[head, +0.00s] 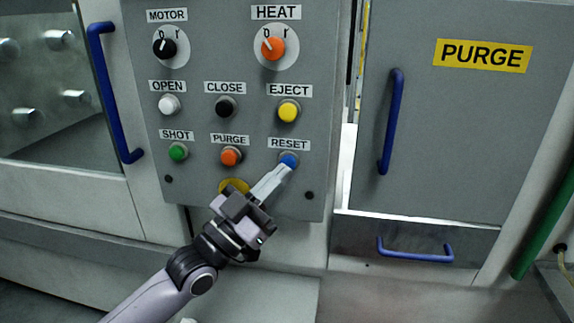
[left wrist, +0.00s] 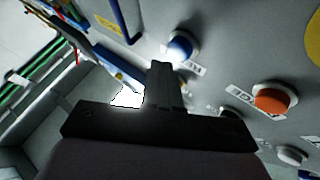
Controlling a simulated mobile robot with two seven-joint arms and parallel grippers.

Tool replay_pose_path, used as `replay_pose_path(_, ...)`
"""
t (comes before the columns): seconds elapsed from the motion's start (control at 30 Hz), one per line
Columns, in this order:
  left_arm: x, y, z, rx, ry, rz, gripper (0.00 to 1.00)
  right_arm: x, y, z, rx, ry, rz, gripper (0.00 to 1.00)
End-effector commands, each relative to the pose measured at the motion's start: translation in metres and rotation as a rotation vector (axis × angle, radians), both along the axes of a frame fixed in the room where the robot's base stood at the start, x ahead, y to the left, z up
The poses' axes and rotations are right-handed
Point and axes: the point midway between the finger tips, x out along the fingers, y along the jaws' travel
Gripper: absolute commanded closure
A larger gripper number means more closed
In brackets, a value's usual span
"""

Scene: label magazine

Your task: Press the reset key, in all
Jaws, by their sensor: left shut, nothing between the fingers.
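The reset key is a round blue button (head: 288,160) under the RESET label, at the lower right of the grey control panel (head: 190,75). It also shows in the left wrist view (left wrist: 180,47), above the fingertips. My left gripper (head: 285,169) is shut and empty. Its fingertips reach up to the lower edge of the blue button in the head view. In the left wrist view the shut fingers (left wrist: 160,72) end just short of the button in the picture. I cannot tell whether they touch it. My right gripper is not in view.
An orange PURGE button (head: 230,156) and a green SHOT button (head: 178,151) are left of the reset key. A yellow button (head: 289,111) is above it. A yellow disc (head: 234,186) is partly hidden behind my gripper. Blue door handles (head: 391,120) (head: 115,92) flank the panel.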

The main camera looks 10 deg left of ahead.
Motion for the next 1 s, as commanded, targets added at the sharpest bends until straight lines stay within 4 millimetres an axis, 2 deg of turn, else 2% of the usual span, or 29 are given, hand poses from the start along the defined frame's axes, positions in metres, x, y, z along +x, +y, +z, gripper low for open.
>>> replay_pose_path(0.23, 0.007, 0.0, 0.0, -0.001, -0.001, 0.0, 1.0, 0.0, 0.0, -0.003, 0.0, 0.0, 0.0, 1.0)
replay_pose_path(1.0, 0.012, 0.0, -0.001, -0.001, 0.001, 0.0, 1.0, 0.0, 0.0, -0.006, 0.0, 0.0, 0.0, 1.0)
